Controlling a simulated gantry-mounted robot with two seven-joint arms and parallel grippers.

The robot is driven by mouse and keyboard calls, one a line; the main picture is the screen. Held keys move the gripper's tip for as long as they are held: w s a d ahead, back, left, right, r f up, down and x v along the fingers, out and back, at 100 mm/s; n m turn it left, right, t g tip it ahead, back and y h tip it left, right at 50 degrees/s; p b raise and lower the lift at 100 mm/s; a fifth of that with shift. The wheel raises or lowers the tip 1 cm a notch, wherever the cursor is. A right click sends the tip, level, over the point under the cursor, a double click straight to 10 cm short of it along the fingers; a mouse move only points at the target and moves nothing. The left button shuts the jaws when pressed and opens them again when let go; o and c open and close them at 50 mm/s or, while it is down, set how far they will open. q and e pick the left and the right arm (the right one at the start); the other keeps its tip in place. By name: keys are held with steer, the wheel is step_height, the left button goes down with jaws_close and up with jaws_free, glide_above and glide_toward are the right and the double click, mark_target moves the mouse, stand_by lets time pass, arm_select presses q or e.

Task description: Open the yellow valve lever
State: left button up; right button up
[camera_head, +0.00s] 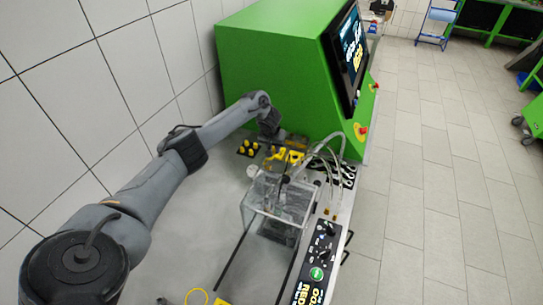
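Yellow parts (294,156) show at the back of the bench, just below the green cabinet; the valve lever seems to be among them, but at this size I cannot tell its exact shape or angle. My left arm reaches over the bench from the lower left. Its gripper (272,138) points down beside the yellow parts, at their upper left. The fingertips are small and dark, and I cannot tell whether they are open or shut, or touch the lever. My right gripper is not in view.
A clear tank (272,208) stands on the grey bench, with clear hoses (325,155) arching behind it. A black control panel (322,262) lies right of it. Yellow knobs (248,148) sit left of my gripper. The green cabinet (270,65) with a screen closes off the back.

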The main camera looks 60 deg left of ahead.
arm_select(q)
steer(key=shift+c, duration=0.7)
steer(key=shift+s+a, duration=0.1)
steer(key=shift+s, duration=0.05)
steer(key=shift+s+a+p, duration=0.25)
steer(key=shift+a+p, duration=0.05)
steer(key=shift+p, duration=0.1)
steer(key=shift+s+a, duration=0.3)
steer(key=shift+s+a+r+p, duration=0.1)
steer(key=shift+s+a+p, duration=0.3)
steer(key=shift+p, duration=0.4)
steer(key=shift+s+p, duration=0.35)
steer(key=shift+s, duration=0.05)
